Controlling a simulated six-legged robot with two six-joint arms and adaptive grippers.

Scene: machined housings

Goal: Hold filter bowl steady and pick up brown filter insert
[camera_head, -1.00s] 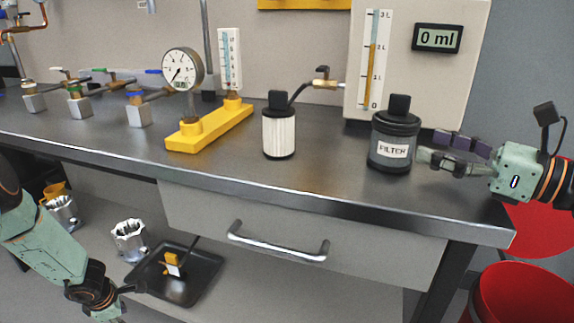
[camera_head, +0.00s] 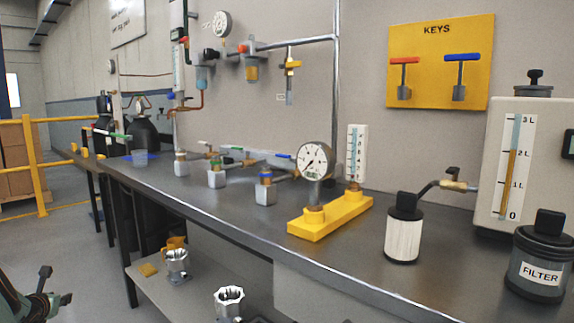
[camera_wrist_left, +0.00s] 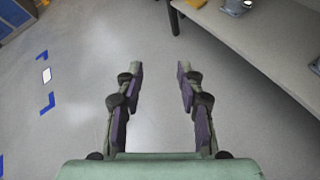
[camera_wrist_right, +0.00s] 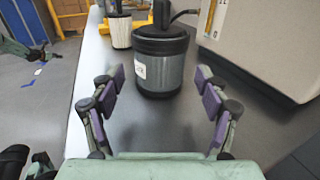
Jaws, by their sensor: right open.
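No thing is plainly a brown filter insert. A dark canister labelled FILTER (camera_head: 540,268) stands at the right of the bench in the head view; it also shows in the right wrist view (camera_wrist_right: 160,68). A white pleated cartridge with a black cap (camera_head: 403,237) stands left of it. Small units with bluish (camera_head: 202,78) and amber (camera_head: 252,72) bowls hang on the wall; I cannot tell which bowl is meant. My right gripper (camera_wrist_right: 159,80) is open and empty, facing the canister, apart from it. My left gripper (camera_wrist_left: 156,75) is open and empty over the floor beside the bench.
A yellow base with a gauge (camera_head: 328,218) and several valve blocks stand on the bench (camera_head: 230,205). Metal cups (camera_head: 229,302) sit on the lower shelf. A yellow key board (camera_head: 440,62) hangs on the wall. A yellow railing (camera_head: 40,165) stands left; floor is clear.

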